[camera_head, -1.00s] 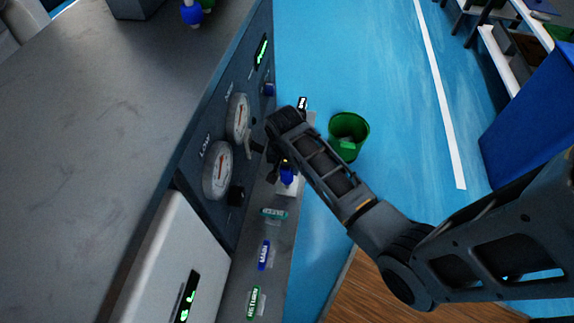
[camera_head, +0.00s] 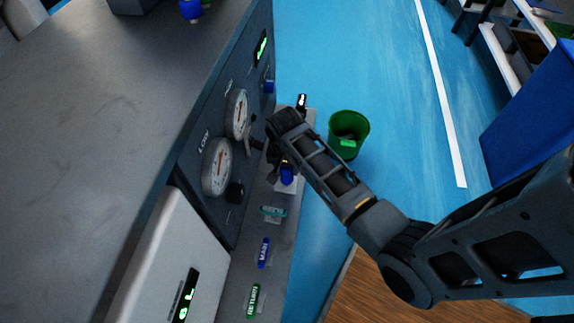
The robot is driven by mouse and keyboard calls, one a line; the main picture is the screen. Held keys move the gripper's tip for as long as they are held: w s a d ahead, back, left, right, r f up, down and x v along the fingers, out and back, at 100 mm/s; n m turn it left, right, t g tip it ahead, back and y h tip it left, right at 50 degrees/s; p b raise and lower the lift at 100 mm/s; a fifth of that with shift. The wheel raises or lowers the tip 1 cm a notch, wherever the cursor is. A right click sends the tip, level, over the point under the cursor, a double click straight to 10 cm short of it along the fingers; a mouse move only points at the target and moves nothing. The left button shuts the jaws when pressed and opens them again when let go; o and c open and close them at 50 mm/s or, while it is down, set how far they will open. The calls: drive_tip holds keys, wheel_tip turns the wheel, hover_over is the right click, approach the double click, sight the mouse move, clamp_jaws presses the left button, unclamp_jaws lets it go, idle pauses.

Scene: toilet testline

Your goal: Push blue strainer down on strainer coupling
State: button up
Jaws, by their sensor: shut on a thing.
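The blue strainer (camera_head: 287,174) shows as a small blue piece below the end of my arm, over a pale fixture (camera_head: 287,187) on the narrow grey ledge. My gripper (camera_head: 281,163) is at the strainer, shut on it, with its fingers largely covered by my own wrist. The strainer coupling is hidden or too small to make out, so I cannot tell how far the strainer sits on it.
A panel with two gauges (camera_head: 217,166) stands close left of my gripper. A green bin (camera_head: 348,134) stands on the blue floor to the right. A grey worktop (camera_head: 90,130) fills the left.

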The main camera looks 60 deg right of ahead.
drive_tip(key=shift+f+b, duration=0.4)
drive_tip(key=shift+f, duration=0.55)
drive_tip(key=o, duration=1.2)
drive_tip(key=r, duration=0.2)
drive_tip(key=r+p, duration=0.1)
drive_tip(key=r, duration=0.2)
drive_tip(key=a+r+p, duration=0.1)
drive_tip(key=r, duration=0.1)
drive_tip(key=shift+s+r, duration=0.15)
drive_tip(key=shift+r, duration=0.25)
